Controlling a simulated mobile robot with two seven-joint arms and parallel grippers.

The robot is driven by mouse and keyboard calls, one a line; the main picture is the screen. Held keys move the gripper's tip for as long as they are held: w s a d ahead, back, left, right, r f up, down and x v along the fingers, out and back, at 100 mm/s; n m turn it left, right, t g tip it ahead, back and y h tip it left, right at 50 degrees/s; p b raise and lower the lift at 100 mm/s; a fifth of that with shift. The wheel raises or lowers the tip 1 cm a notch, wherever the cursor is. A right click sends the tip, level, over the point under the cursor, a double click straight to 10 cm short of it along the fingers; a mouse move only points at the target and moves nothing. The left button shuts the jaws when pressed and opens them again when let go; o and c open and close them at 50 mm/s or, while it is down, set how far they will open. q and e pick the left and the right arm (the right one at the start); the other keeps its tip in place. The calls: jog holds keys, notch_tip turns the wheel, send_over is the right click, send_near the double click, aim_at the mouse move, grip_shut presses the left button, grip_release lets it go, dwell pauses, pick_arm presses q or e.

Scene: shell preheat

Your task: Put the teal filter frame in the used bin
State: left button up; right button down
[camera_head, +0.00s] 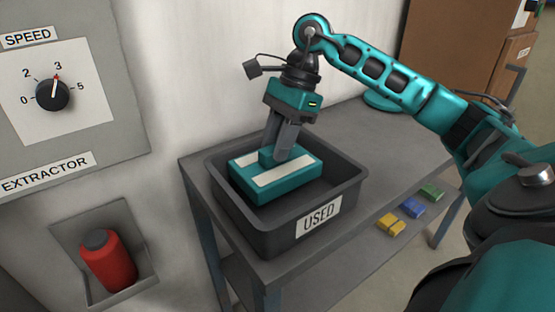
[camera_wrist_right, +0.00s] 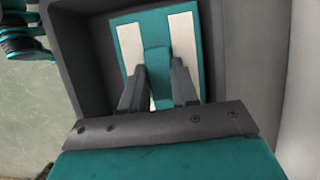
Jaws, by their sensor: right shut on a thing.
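The teal filter frame (camera_head: 302,176) is a flat teal block with two pale panels and a raised teal grip in its middle. It is inside the dark grey used bin (camera_head: 284,236), toward the bin's left side. I cannot tell whether it rests on the bin floor. My right gripper (camera_head: 284,152) reaches down into the bin and is shut on the frame's grip. In the right wrist view the fingers (camera_wrist_right: 158,88) stand on either side of the grip, and the frame (camera_wrist_right: 207,50) lies within the bin walls (camera_wrist_right: 85,60). My left gripper is not in view.
The bin stands on a grey table (camera_head: 400,150). Yellow (camera_head: 390,225), blue (camera_head: 411,206) and green (camera_head: 432,192) small blocks lie right of the bin. A panel with a speed dial (camera_head: 53,94) and a red item (camera_head: 108,262) in a wall recess are at left.

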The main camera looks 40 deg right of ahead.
notch_tip(320, 180, down, 4)
jog(key=shift+r+b, duration=0.15)
jog(key=shift+b, duration=0.15)
jog(key=c, duration=0.8)
grip_release()
jog(key=shift+c, duration=0.2)
